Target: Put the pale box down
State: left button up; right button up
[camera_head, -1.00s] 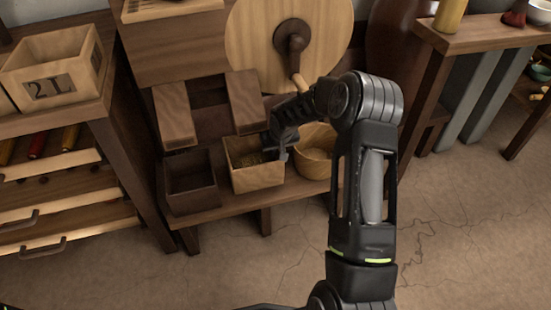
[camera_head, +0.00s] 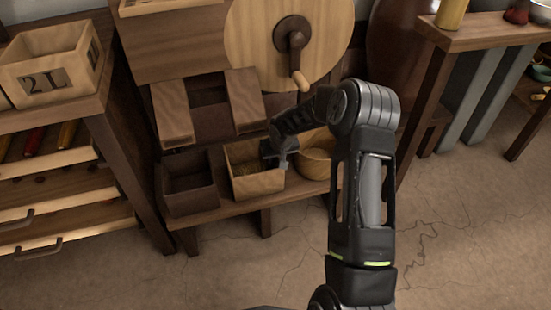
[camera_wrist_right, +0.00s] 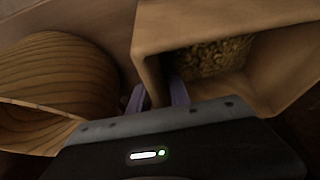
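The pale box (camera_head: 258,185) is an open-topped wooden box at the lower shelf of the mill stand, between a dark box and a round bowl. It looks upright, with grain-like bits inside. I cannot tell whether its base touches the shelf. My right gripper (camera_head: 280,158) is at its right wall, with its fingers astride that wall and closed on it. In the right wrist view the fingers (camera_wrist_right: 158,97) straddle the wall of the pale box (camera_wrist_right: 195,22), and the grain shows beyond. My left gripper is not in view.
The dark empty box (camera_head: 190,195) stands close on the left. The round wooden bowl (camera_head: 316,160) is close on the right, partly behind my arm. The shelf (camera_head: 225,212) has a narrow bare front edge. A wooden crank handle (camera_head: 300,80) hangs above.

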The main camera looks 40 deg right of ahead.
jog(key=shift+o, duration=0.3)
jog(key=shift+r, duration=0.1)
jog(key=shift+r, duration=0.2)
jog(key=p+v, duration=0.4)
jog(key=v, duration=0.6)
jog(key=shift+r, duration=0.2)
jog(key=shift+s+a+r+p, duration=0.2)
jog(key=shift+s+r+p, duration=0.2)
jog(key=shift+r, duration=0.15)
